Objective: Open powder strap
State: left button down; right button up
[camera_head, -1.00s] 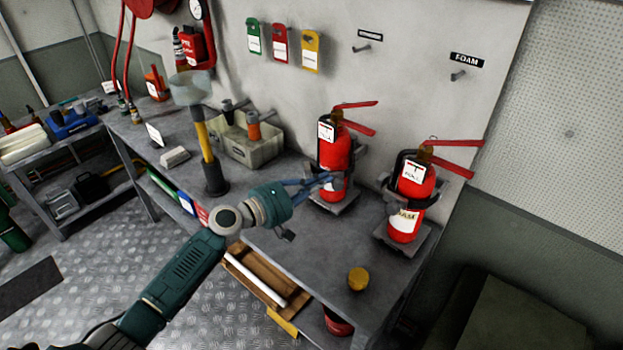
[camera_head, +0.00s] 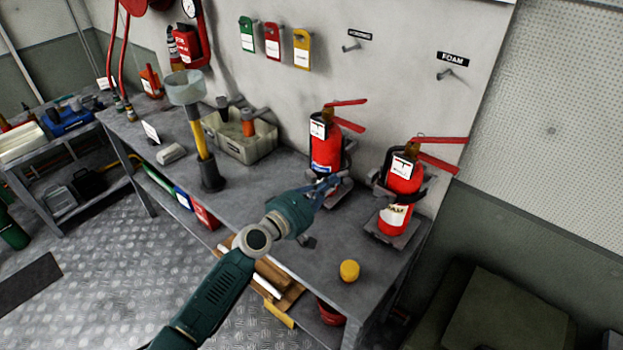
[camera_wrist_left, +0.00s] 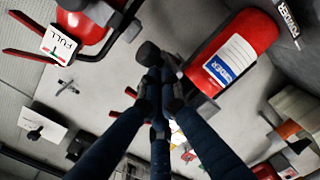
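The powder extinguisher (camera_head: 326,152) is the left of two red extinguishers on the bench, upright in its bracket. It also shows in the left wrist view (camera_wrist_left: 235,58), with a blue and white label. A dark strap (camera_wrist_left: 186,80) shows beside it there. My left gripper (camera_head: 328,184) is at the front right of this extinguisher, close to its strap. In the left wrist view its blue fingers (camera_wrist_left: 155,72) run together, tips close to each other. Whether part of the strap is between the tips is hidden. My right gripper is not in view.
The foam extinguisher (camera_head: 398,205) stands strapped just to the right.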

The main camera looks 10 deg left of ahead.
aim_at(346, 184)
pick_arm(q)
jog(key=shift+s+d, duration=0.15)
jog(key=shift+d, duration=0.75)
jog(key=shift+s+d, duration=0.1)
jog(key=shift+d, duration=0.95)
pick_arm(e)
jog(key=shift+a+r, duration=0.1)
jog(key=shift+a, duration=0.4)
pick_arm(q)
jog(key=shift+s, duration=0.1)
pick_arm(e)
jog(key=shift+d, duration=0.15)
